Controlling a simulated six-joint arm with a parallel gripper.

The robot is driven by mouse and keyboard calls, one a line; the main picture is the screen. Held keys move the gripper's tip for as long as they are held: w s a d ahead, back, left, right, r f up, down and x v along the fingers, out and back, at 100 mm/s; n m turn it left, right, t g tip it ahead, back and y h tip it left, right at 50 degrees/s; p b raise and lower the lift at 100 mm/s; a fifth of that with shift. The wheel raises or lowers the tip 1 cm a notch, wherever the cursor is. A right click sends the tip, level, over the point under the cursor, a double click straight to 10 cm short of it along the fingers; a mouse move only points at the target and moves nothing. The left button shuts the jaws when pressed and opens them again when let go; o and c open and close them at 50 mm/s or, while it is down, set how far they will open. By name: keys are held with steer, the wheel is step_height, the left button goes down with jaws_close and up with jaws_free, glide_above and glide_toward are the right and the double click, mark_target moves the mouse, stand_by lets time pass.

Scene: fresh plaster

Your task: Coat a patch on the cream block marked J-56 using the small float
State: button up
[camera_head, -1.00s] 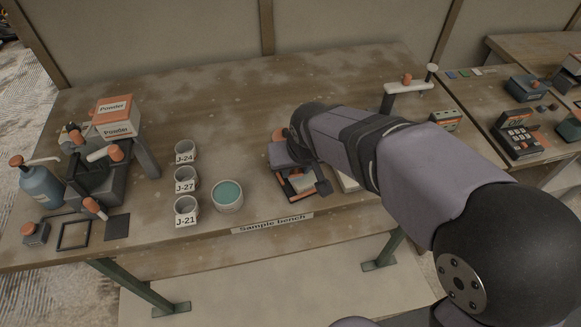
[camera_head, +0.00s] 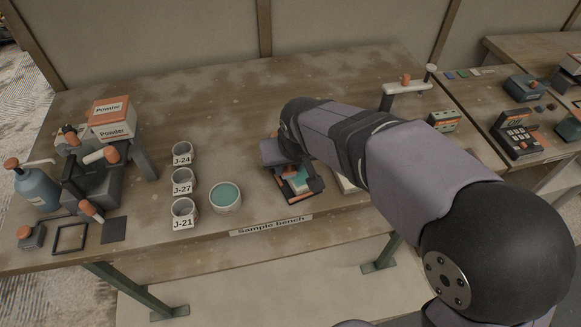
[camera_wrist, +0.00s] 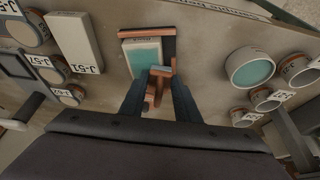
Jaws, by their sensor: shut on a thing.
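My gripper (camera_wrist: 158,98) is shut on a small tool with an orange-brown handle (camera_wrist: 157,88), apparently the small float. In the wrist view it is over a dark, orange-edged tray (camera_wrist: 152,31). On the tray is a pale piece (camera_wrist: 129,65) with a teal patch (camera_wrist: 144,56); its lettering is too small to read. The teal patch also shows in the head view (camera_head: 298,181), beside my gripper (camera_head: 303,183). Whether the tool touches it I cannot tell. A cream block (camera_wrist: 72,41) beside the tray appears marked J-51. I cannot read J-56 anywhere.
A round pot of teal material (camera_head: 225,197) stands left of the tray, near the cups J-24 (camera_head: 182,152), J-27 (camera_head: 183,180) and J-21 (camera_head: 184,212). Several labelled cups lie beyond the cream block in the wrist view. The bench's back middle is clear.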

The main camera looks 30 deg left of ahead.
steer(key=w+d, duration=0.2)
steer(key=shift+w+p, duration=0.4)
steer(key=shift+s+a, duration=0.55)
steer(key=shift+s, duration=0.3)
steer(key=shift+s+a, duration=0.55)
steer(key=shift+s, duration=0.3)
steer(key=shift+s+a+r+p, duration=0.1)
steer(key=shift+s+r+p, duration=0.05)
steer(key=shift+r+p, duration=0.15)
step_height(320, 180, up, 8)
steer(key=p, duration=0.6)
steer(key=shift+f, duration=0.25)
